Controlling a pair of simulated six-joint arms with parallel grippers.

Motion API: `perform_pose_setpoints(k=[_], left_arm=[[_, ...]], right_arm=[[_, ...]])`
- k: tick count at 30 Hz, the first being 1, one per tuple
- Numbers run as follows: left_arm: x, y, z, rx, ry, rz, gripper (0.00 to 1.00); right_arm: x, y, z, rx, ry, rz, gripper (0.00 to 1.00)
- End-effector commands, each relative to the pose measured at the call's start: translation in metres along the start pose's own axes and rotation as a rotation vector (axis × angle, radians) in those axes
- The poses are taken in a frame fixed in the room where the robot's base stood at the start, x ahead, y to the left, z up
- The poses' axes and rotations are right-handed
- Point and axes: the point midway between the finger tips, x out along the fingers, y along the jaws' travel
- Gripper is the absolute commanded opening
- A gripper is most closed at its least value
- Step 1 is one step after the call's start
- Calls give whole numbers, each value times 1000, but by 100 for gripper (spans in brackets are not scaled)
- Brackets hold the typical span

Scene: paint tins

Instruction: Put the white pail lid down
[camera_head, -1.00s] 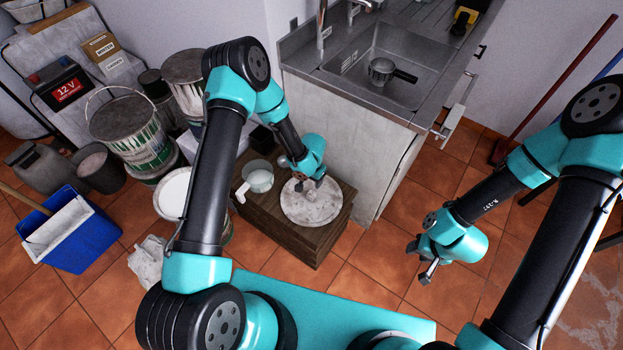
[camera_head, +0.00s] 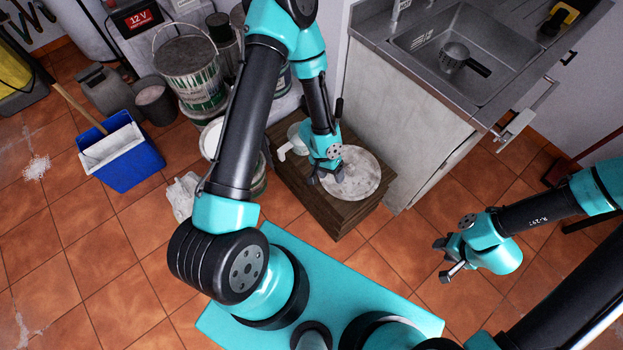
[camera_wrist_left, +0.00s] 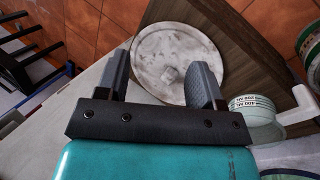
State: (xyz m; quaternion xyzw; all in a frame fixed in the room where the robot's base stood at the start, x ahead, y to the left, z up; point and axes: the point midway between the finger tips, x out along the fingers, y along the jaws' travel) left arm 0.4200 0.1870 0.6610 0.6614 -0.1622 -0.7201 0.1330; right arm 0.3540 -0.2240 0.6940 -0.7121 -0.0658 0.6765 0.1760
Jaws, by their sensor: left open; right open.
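The white pail lid (camera_head: 365,182) is a round, grey-smeared disc. It lies flat on the dark wooden cabinet (camera_head: 335,214). In the left wrist view the lid (camera_wrist_left: 165,45) shows beyond the fingers, with a small raised knob at its middle. My left gripper (camera_head: 324,179) is above the left part of the lid and hides some of it. In the wrist view its fingers (camera_wrist_left: 160,78) are spread and empty. My right gripper (camera_head: 445,262) is open and empty over the floor tiles, well right of the cabinet.
A white pail (camera_head: 211,138) is left of the cabinet, partly behind my left arm. The sink unit (camera_head: 415,150) stands close on the right. A blue bucket (camera_head: 130,165) is farther left.

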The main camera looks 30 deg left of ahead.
Motion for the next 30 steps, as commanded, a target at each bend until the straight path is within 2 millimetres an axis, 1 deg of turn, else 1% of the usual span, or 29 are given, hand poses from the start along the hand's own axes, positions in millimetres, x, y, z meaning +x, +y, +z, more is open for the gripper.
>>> perform_pose_setpoints(k=[1,6,9,12,16,30], left_arm=[[-6,-2,10,-27,22,7,61],[-23,-9,41,-106,104,-8,61],[-32,-14,56,-140,142,-35,61],[-37,-18,66,-160,162,-59,61],[-40,-20,71,-168,172,-71,61],[-39,-20,70,-168,171,-71,61]], right_arm=[[0,0,0,0,0,0,43],[0,0,0,0,0,0,43],[0,0,0,0,0,0,43],[0,0,0,0,0,0,43],[0,0,0,0,0,0,43],[0,0,0,0,0,0,43]])
